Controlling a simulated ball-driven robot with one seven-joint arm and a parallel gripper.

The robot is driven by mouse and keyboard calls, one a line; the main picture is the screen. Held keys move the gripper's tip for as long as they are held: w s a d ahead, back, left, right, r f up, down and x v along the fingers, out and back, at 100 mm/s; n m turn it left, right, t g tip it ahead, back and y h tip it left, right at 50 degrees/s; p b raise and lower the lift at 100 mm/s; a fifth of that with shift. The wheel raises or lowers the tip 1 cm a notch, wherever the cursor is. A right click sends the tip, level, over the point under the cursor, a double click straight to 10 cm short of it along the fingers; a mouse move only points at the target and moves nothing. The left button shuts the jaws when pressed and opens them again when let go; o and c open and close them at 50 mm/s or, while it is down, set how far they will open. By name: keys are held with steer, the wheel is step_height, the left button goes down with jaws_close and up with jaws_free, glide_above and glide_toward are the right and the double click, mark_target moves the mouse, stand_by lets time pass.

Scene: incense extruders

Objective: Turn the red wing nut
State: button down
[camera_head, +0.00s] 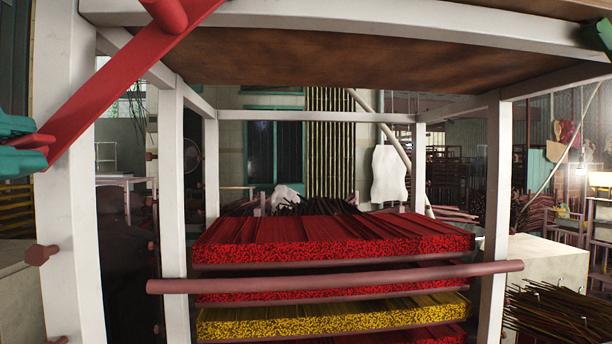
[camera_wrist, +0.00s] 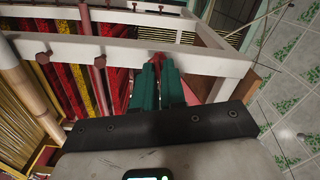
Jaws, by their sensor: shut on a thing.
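My gripper (camera_wrist: 157,72) has teal fingers and reaches to the white frame of a rack in the wrist view. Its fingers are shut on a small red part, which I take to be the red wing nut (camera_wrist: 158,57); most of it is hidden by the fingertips. In the head view the teal fingers show at the left edge, with a red piece (camera_head: 36,140) between them. A long flat red bar (camera_head: 110,85) slants up from there, passing in front of a white post. How the bar joins the red piece is unclear.
The white rack (camera_head: 75,200) holds shelves of red incense sticks (camera_head: 320,240) and yellow ones (camera_head: 330,318). A round dark-red rod (camera_head: 335,277) crosses its front. Dark-red pegs (camera_head: 42,254) stick out of the posts. Tiled floor (camera_wrist: 290,85) lies open at the right in the wrist view.

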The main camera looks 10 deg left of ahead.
steer(key=shift+m+b, duration=0.6)
steer(key=shift+m, duration=0.7)
steer(key=c, duration=1.2)
jaws_free()
steer(key=b+v, duration=0.1)
steer(key=v, duration=0.9)
steer(key=shift+s, duration=0.4)
